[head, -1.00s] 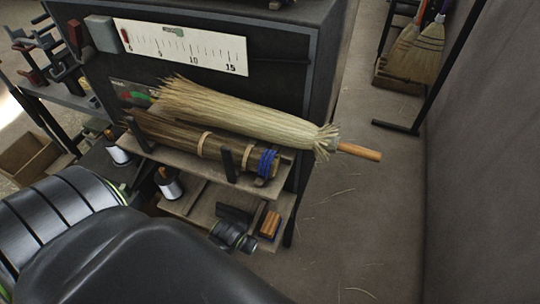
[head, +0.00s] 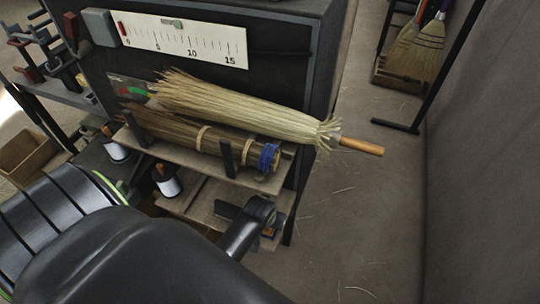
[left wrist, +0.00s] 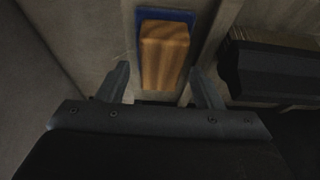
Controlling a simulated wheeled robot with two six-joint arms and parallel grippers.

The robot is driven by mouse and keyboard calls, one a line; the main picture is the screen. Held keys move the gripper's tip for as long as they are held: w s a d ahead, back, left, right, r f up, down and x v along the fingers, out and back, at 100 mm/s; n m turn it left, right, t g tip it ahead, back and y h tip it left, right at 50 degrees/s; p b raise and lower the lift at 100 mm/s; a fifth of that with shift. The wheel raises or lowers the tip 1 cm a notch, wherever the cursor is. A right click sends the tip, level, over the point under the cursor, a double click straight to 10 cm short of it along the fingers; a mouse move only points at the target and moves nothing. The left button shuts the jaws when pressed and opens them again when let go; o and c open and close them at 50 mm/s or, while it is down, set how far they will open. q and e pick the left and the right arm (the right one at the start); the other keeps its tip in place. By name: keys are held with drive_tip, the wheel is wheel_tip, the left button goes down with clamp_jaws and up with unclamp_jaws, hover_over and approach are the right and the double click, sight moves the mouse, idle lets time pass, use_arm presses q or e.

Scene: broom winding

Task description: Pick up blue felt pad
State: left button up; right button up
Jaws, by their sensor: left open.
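The blue felt pad (left wrist: 186,17) has a wooden block on it and lies on the lower shelf (head: 190,205). In the left wrist view the wooden block (left wrist: 164,52) is upright in the picture, with blue showing along its top and sides. My left gripper (left wrist: 161,84) is open, with one finger on each side of the block's near end. I see no clear contact. In the head view my left wrist and gripper cover most of the pad. My right gripper is not in view.
A dark block (left wrist: 268,68) lies close to the right of the pad. Above it, the upper shelf (head: 185,155) holds bound brown bristles (head: 190,135) and a pale broom head (head: 235,108). White spools (head: 168,184) stand to the left.

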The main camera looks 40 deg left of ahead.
use_arm(q)
drive_tip(key=shift+x, duration=1.5)
drive_tip(key=shift+r, duration=0.1)
drive_tip(key=c, duration=0.6)
drive_tip(key=shift+c, duration=0.3)
drive_tip(key=shift+r, duration=0.1)
